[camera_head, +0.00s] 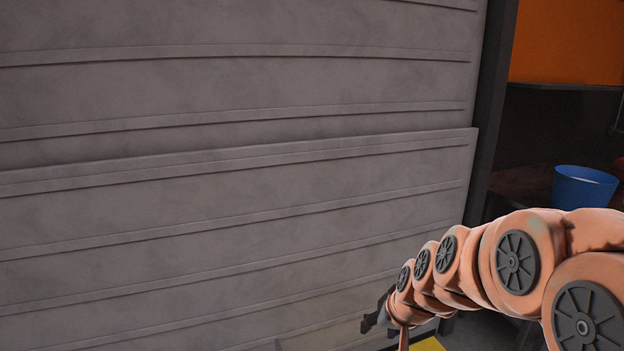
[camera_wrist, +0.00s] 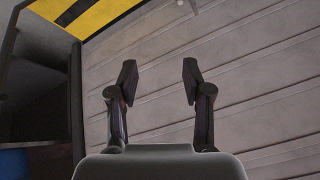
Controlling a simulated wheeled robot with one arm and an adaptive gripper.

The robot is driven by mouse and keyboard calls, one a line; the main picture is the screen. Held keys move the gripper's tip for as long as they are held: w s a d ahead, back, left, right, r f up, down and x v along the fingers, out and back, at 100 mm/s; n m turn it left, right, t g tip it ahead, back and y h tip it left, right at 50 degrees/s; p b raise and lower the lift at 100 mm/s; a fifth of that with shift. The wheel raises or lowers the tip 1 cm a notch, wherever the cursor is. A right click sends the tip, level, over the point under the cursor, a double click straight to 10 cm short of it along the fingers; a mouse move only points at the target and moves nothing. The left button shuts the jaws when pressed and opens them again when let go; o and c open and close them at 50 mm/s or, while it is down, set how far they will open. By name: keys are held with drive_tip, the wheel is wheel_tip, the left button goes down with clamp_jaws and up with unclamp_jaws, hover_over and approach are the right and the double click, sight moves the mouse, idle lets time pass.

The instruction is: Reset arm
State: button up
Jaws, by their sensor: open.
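My gripper (camera_wrist: 158,82) is open in the wrist view, its two dark fingers apart with nothing between them. Grey ribbed panelling fills the view behind the fingers. In the head view my orange arm reaches in from the lower right, and my gripper (camera_head: 374,318) shows only as a small dark shape at the arm's far end, in front of the panel's lower right part. Most of the gripper is hidden there by the arm.
A large grey ribbed door or wall panel (camera_head: 230,220) fills most of the head view, with a dark post (camera_head: 490,100) at its right edge. A blue bucket (camera_head: 584,187) stands beyond the post. A yellow and black striped strip (camera_wrist: 95,15) borders the panel.

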drive_tip(key=s+d+g, duration=0.1)
drive_tip(key=s+g, duration=0.1)
drive_tip(key=s, duration=0.8)
drive_tip(key=s+d+r+g+h+p, duration=0.1)
drive_tip(key=s+g, duration=0.1)
drive_tip(key=s, duration=0.9)
drive_tip(key=s+d+r+n+g+h, duration=0.1)
drive_tip(key=s+d+g, duration=0.1)
drive_tip(key=s, duration=0.9)
drive_tip(key=shift+r+g+p, duration=0.25)
drive_tip(key=shift+g+p, duration=0.1)
drive_tip(key=shift+g, duration=0.25)
